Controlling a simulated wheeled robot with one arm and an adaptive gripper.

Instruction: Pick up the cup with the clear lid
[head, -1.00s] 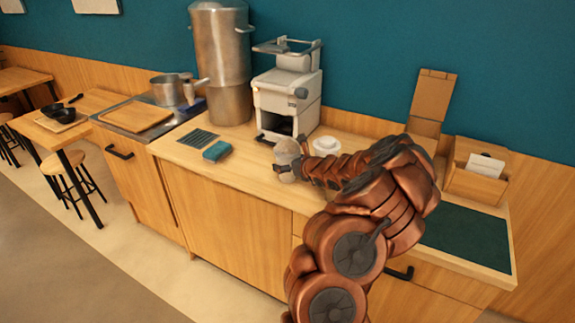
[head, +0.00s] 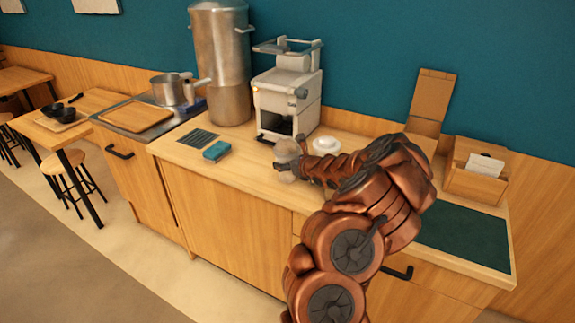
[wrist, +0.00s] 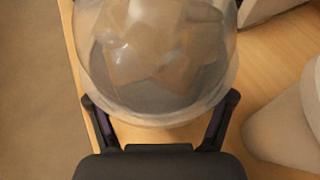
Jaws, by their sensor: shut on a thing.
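The cup with the clear lid (head: 287,150) is at the counter's front part, before the white machine. In the wrist view its clear domed lid (wrist: 158,50) fills the upper middle, with brownish pieces dimly visible inside. My gripper (wrist: 162,108) has one finger on each side of the cup and is shut on it. In the head view my gripper (head: 290,168) and wrist partly cover the cup. I cannot tell whether its base touches the counter.
A white lidded container (head: 326,146) stands close to the right of the cup. The white machine (head: 287,100) is behind. A teal box (head: 217,151) lies to the left on the wooden counter (head: 245,165), with clear surface between. An open cardboard box (head: 428,105) stands right.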

